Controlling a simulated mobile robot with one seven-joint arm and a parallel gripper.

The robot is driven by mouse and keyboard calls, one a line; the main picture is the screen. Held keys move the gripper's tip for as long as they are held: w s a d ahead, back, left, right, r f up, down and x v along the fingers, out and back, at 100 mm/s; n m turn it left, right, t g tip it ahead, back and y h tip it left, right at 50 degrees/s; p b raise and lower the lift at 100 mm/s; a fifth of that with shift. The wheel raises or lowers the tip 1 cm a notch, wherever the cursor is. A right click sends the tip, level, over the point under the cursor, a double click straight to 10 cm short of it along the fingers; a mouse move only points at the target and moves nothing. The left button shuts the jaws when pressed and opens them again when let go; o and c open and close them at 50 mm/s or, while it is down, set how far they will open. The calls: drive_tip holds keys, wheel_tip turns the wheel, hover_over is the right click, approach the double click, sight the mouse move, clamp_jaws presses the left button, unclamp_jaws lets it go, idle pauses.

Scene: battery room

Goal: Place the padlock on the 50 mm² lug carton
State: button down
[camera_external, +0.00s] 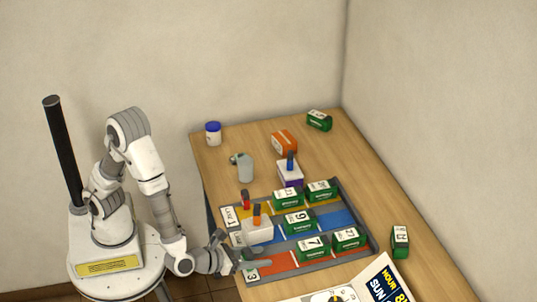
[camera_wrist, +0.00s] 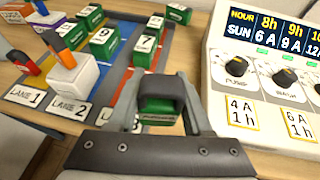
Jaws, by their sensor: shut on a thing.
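My gripper (camera_external: 248,262) is low at the near left end of the tray, by the lane 3 label. In the wrist view its fingers (camera_wrist: 158,92) are shut on a green thing with a dark arched top (camera_wrist: 158,109). I cannot tell for sure that it is the padlock. The external view does not show it clearly. An orange carton (camera_external: 284,141) lies at the back of the table. Several green numbered cartons stand about, including a 7 (camera_external: 312,246) and a 9 (camera_external: 298,222). No 50 mm² marking is readable, so I cannot tell which is the lug carton.
A grey mug (camera_external: 245,168) and a blue-lidded jar (camera_external: 213,133) stand behind. A control panel with knobs (camera_wrist: 262,75) is at right. The table's back middle has free room.

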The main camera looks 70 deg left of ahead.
drive_tip(key=w+a+r+n+g+y+b, duration=0.2)
drive_tip(key=w+a+n+y, duration=0.3)
drive_tip(key=w+a, duration=2.05)
drive_tip(key=w+a+r+n+g+y, duration=0.1)
drive_tip(key=w+a+r, duration=0.1)
drive_tip(key=a, duration=1)
drive_tip(key=w+a+r+n+g+y, duration=0.1)
drive_tip(key=a, duration=1)
drive_tip(key=b, duration=0.3)
hover_over(288, 133)
drive_tip(key=f, duration=0.6)
drive_tip(key=shift+s+d+f, duration=0.1)
drive_tip(key=shift+d+f, duration=0.1)
drive_tip(key=shift+a+f, duration=0.1)
drive_tip(key=shift+a, duration=0.05)
drive_tip(key=shift+f, duration=0.25)
drive_tip(key=shift+f+b, duration=0.5)
drive_tip(key=shift+f, duration=1.2)
